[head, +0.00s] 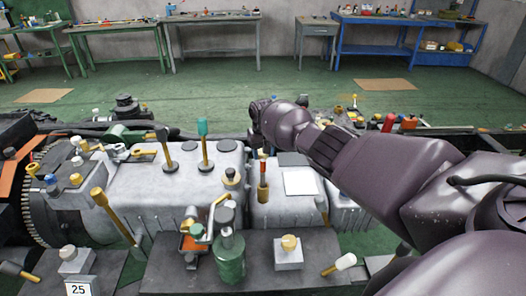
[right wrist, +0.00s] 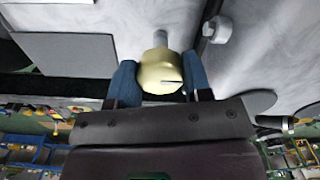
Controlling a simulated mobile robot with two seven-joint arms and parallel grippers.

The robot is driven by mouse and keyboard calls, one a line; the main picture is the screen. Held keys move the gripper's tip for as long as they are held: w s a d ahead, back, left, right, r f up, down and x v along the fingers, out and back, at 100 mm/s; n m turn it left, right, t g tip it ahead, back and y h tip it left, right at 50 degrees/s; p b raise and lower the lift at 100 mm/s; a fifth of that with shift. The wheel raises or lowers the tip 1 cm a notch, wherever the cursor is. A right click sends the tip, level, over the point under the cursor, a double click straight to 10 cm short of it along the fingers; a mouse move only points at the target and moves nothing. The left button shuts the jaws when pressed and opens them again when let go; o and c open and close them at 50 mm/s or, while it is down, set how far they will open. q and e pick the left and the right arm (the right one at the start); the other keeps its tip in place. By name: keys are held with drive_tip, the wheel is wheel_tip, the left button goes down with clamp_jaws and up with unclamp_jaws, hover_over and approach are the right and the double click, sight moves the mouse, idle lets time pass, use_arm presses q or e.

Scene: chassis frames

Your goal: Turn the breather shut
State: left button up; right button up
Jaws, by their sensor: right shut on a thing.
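In the right wrist view, the breather is a pale yellow round cap (right wrist: 158,66) with a dark slot in its face and a short grey stem, on a light grey metal housing (right wrist: 90,18). My right gripper (right wrist: 160,88) has its two blue fingers on either side of the cap, shut on it. In the head view, my right arm reaches in from the right to the far side of the grey housing (head: 120,188). The fingers and the gripped cap are too hidden there to make out. My left gripper is not in view.
Near the arm, a wood-handled tool (head: 263,190) stands upright on the housing, beside a white plate (head: 300,182). A green bottle (head: 230,258) and a grey block with a yellow knob (head: 288,254) stand in front. Workbenches line the back wall across open green floor (head: 215,88).

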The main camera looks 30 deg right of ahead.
idle(0.5)
drive_tip(key=o, duration=0.6)
drive_tip(key=shift+o, duration=1.6)
wheel_tip(320, 180, up, 9)
drive_tip(key=shift+r+p, duration=0.1)
drive_tip(key=shift+p, duration=1.15)
drive_tip(key=shift+r, duration=0.8)
